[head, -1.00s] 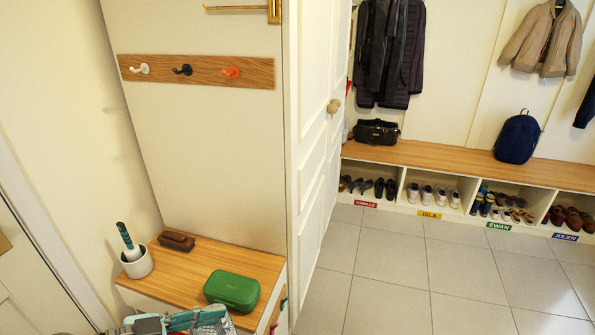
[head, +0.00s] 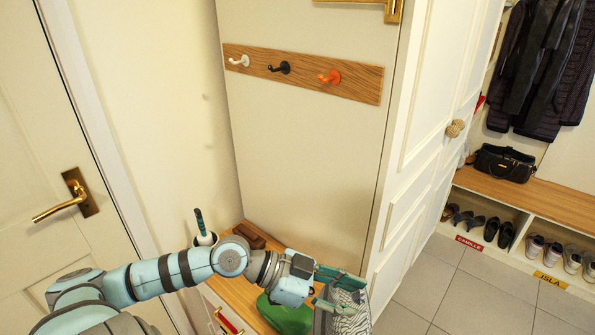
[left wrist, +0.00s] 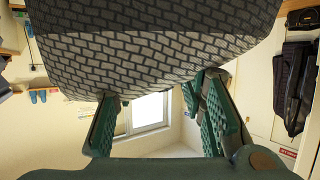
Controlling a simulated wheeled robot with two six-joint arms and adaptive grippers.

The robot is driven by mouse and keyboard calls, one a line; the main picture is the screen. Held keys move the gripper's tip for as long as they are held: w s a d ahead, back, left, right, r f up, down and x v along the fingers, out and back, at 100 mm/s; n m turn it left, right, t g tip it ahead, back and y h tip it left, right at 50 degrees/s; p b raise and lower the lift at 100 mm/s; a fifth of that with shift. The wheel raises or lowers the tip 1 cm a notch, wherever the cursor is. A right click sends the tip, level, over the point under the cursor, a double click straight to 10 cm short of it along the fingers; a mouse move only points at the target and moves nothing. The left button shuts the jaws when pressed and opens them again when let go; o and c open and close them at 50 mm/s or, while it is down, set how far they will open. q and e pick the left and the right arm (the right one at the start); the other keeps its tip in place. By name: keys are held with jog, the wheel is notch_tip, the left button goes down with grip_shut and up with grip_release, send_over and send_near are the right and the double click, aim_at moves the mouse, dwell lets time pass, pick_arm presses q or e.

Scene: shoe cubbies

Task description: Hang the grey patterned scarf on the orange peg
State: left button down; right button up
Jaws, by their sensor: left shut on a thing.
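The grey patterned scarf (head: 345,312) hangs from my left gripper (head: 340,277) in the head view, low and in front of the wooden bench. In the left wrist view the scarf (left wrist: 150,50) fills the top, with a dark brick-like pattern, between and beyond the fingers of the left gripper (left wrist: 155,100). The left gripper is shut on the scarf. The orange peg (head: 330,77) is the rightmost of three on a wooden rail (head: 300,75), above and behind the gripper. It is bare. My right gripper is not in view.
A white peg (head: 240,61) and a black peg (head: 279,68) share the rail. On the bench (head: 245,292) are a green case (head: 283,316), a brown brush (head: 248,235) and a cup (head: 205,239) with a handled tool. A white door (head: 430,130) stands at right.

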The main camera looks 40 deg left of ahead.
pick_arm(q)
jog(key=shift+t+y, duration=0.3)
jog(key=w+a+r, duration=0.2)
jog(key=w+r, duration=0.1)
jog(key=shift+r, duration=0.1)
jog(key=w+a+r+n+t+y, duration=0.1)
jog(key=a+r+n+y, duration=0.4)
jog(key=a+r, duration=0.5)
jog(key=w+a+r+n+t+y, duration=0.1)
jog(key=a+r+n+t+y, duration=0.2)
jog(key=a+r, duration=0.7)
notch_tip(320, 180, up, 8)
jog(key=n+y, duration=0.2)
jog(key=n, duration=0.1)
jog(key=shift+w+a+r, duration=0.2)
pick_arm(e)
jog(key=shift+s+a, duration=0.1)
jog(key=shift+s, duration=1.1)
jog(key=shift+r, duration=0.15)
